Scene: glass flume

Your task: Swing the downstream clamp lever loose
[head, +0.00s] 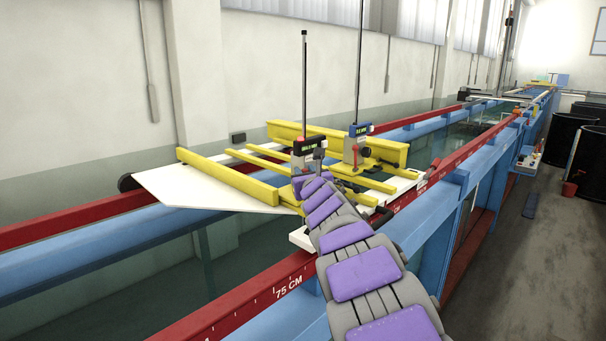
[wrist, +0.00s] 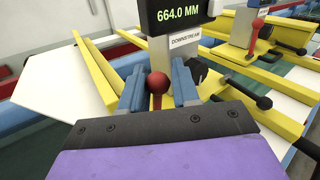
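The downstream gauge (wrist: 183,45) fills the top middle of the wrist view, with a "DOWNSTREAM" label under a display reading 664.0 MM. Contact is not clear. In the head view the downstream gauge (head: 306,148) stands at the end of my arm, which hides the lever and fingers.
A second gauge with its own red lever (wrist: 257,23) stands behind to the right. Yellow carriage beams (wrist: 100,75) and a black-knobbed screw (wrist: 262,101) lie close around my gripper. A white panel (head: 205,187) is at left. Red rails (head: 255,300) edge the flume.

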